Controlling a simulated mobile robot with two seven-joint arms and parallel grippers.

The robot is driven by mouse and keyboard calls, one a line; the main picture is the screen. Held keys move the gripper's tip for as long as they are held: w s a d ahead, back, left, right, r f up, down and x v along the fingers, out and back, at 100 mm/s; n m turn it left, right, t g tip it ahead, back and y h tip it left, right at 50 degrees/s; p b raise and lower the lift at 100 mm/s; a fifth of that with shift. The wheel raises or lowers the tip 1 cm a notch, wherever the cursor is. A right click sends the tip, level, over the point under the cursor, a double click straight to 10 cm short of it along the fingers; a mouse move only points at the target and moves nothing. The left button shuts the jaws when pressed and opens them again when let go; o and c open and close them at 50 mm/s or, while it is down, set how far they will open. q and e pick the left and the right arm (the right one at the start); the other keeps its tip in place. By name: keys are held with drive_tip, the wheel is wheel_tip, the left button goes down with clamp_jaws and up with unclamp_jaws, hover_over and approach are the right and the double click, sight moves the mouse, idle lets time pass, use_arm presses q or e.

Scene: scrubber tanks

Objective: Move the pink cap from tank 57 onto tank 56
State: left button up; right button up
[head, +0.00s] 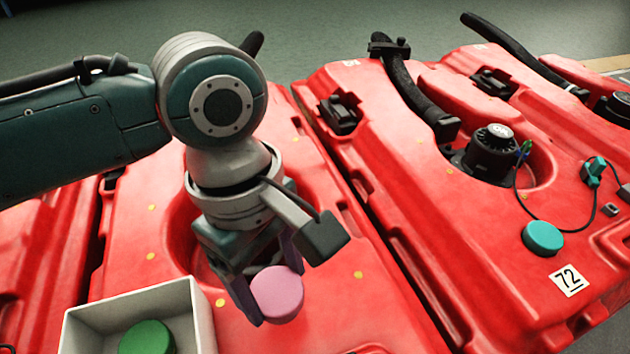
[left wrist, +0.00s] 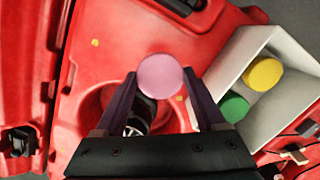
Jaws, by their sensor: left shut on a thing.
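The pink cap (head: 277,294) is a round disc held between the fingers of my left gripper (head: 262,290), above a red tank (head: 330,315). In the left wrist view the pink cap (left wrist: 160,75) sits between the two purple fingertips of the left gripper (left wrist: 161,80), with the tank's round recess and a dark fitting (left wrist: 140,112) beneath. No number is readable on this tank. The tank to its right carries the label 72 (head: 569,280) and a teal cap (head: 542,238). Tank labels 56 and 57 do not show. My right gripper is not in view.
A white open box (head: 185,300) stands on the red tank at the lower left, close to my left gripper. It holds a green cap (head: 147,339) and, in the left wrist view, a yellow cap (left wrist: 263,74). Black hoses (head: 412,90) and fittings rise from the tanks at right.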

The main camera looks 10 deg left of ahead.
sight(278, 301)
use_arm(q)
wheel_tip(278, 301, down, 5)
drive_tip(key=b, duration=0.3)
drive_tip(key=shift+f+b, duration=0.1)
drive_tip(key=shift+b, duration=0.2)
drive_tip(key=o, duration=1.6)
